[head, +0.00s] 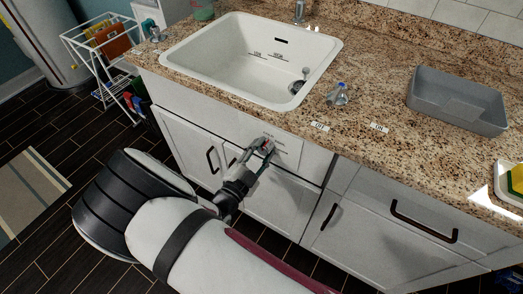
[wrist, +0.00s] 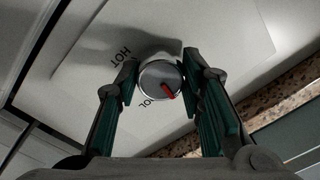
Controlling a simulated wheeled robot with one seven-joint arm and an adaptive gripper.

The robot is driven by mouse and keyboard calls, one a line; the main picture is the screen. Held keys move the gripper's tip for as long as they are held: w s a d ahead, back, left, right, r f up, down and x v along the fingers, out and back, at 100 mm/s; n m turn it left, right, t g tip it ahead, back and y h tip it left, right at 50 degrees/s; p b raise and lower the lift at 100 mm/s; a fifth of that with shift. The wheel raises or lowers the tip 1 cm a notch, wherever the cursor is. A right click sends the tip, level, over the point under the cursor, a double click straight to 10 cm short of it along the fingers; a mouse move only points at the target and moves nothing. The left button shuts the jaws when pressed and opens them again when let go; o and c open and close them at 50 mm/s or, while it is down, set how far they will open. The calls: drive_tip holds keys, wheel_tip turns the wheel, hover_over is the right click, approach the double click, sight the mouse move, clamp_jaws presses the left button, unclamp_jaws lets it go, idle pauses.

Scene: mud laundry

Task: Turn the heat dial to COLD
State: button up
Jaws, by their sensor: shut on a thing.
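The heat dial (wrist: 161,80) is a round silver knob with a red pointer, on a white panel below the sink. In the wrist view the red pointer aims to the lower right. The word HOT (wrist: 119,57) shows at the dial's upper left. Letters reading "OL" (wrist: 148,103) show just below the dial; the rest of that word is hidden or unclear. My gripper (wrist: 160,78) is shut on the dial, one teal-padded finger on each side. In the head view my gripper (head: 262,149) reaches the panel and hides most of the dial.
The panel is on a white cabinet front (head: 222,185) with dark handles. A drying rack (head: 113,85) stands at left.

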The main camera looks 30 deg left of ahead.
drive_tip(key=shift+s+f+n, duration=0.1)
drive_tip(key=shift+n, duration=0.8)
drive_tip(key=o, duration=1.2)
drive_tip(key=shift+c, duration=0.2)
